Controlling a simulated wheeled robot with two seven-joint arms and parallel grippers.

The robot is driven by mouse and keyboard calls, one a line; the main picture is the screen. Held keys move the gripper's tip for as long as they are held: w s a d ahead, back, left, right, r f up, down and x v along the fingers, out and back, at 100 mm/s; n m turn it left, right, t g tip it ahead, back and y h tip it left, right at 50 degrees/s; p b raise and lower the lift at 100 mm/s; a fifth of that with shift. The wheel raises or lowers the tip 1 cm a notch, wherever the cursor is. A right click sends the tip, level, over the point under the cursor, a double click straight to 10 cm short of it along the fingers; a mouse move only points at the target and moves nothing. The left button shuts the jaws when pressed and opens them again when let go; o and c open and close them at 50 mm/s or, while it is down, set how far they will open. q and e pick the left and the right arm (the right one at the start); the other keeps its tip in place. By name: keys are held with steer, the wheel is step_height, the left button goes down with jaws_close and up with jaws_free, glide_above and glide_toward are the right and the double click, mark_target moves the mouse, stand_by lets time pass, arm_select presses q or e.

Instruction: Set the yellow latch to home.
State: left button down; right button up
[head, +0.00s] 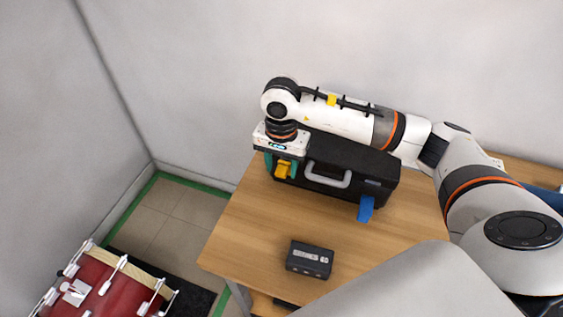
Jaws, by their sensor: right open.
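A black case (352,157) stands on the wooden table, with a grey handle (328,176) on its front. The yellow latch (283,170) is at the left of the case front, and a blue latch (365,208) hangs down at the right. My right gripper (281,160) points down over the left end of the case, right at the yellow latch. It is open, with teal parts showing on both sides of the latch. I cannot tell whether the fingers touch it. The gripper body hides the case's upper left corner. My left gripper is not in view.
A black cassette-like box (310,259) lies near the front of the wooden table (245,225). The table top left of it is clear. A red drum-like object (105,289) is on the floor at the lower left. A grey wall stands behind the table.

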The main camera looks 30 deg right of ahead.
steer(key=shift+f, duration=0.15)
steer(key=shift+c, duration=0.6)
steer(key=c, duration=0.9)
steer(key=shift+w+d+g+y+b, duration=0.3)
steer(key=shift+y+b, duration=0.1)
steer(key=shift+b, duration=0.4)
steer(key=shift+w+d+r+g+y+b, duration=0.25)
steer(key=shift+d+g+y+b, duration=0.05)
steer(key=shift+g+y+b, duration=0.35)
steer(key=shift+r, duration=0.1)
steer(key=o, duration=1)
